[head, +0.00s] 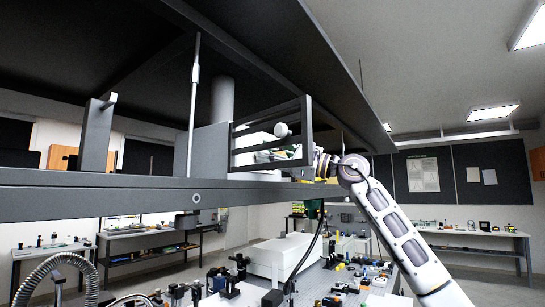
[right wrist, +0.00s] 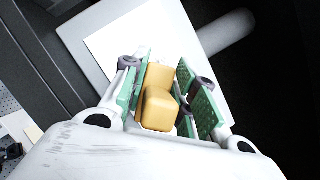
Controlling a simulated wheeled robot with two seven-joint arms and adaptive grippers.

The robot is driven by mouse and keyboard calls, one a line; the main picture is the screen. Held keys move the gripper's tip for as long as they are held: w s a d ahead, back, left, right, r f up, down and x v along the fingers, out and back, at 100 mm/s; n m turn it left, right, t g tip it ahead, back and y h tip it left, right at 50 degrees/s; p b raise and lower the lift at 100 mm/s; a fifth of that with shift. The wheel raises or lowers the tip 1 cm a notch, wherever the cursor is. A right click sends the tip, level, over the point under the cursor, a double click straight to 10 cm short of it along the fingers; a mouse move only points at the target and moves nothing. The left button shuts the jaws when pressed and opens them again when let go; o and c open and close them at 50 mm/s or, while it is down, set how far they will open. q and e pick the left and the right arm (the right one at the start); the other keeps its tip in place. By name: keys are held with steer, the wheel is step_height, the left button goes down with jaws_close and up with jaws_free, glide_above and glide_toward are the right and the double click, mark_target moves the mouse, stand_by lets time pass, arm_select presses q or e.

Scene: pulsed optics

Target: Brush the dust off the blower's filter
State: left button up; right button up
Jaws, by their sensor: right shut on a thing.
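In the head view my right arm reaches up to the grey blower housing (head: 203,150) on the overhead shelf. My right gripper (head: 277,154) is seen through the housing's slatted open frame, partly covered by the bars. In the right wrist view its green-padded fingers (right wrist: 168,98) are shut on a yellow-orange block (right wrist: 157,103), which looks like the brush's handle; no bristles show. A plain white panel (right wrist: 118,35), apparently the filter, lies just beyond the fingers. I cannot tell whether the brush touches it, and I make out no dust. My left gripper is not in view.
The dark shelf edge (head: 90,206) runs just below the housing, and a dark canopy (head: 290,45) hangs above. A thin upright rod (head: 192,110) stands left of the housing. Below, an optics table holds a white box (head: 282,255) and many small mounts.

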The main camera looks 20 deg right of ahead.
steer(key=shift+s+a, duration=0.15)
steer(key=shift+a, duration=0.1)
steer(key=shift+a, duration=0.1)
steer(key=shift+s+a+b, duration=0.4)
steer(key=shift+s+a, duration=0.65)
steer(key=shift+a, duration=0.2)
steer(key=shift+r, duration=0.1)
steer(key=shift+r+p, duration=0.75)
steer(key=shift+r, duration=0.05)
steer(key=shift+w+d, duration=0.1)
steer(key=shift+w+d+p, duration=0.8)
steer(key=shift+w+d, duration=0.2)
steer(key=shift+d, duration=0.25)
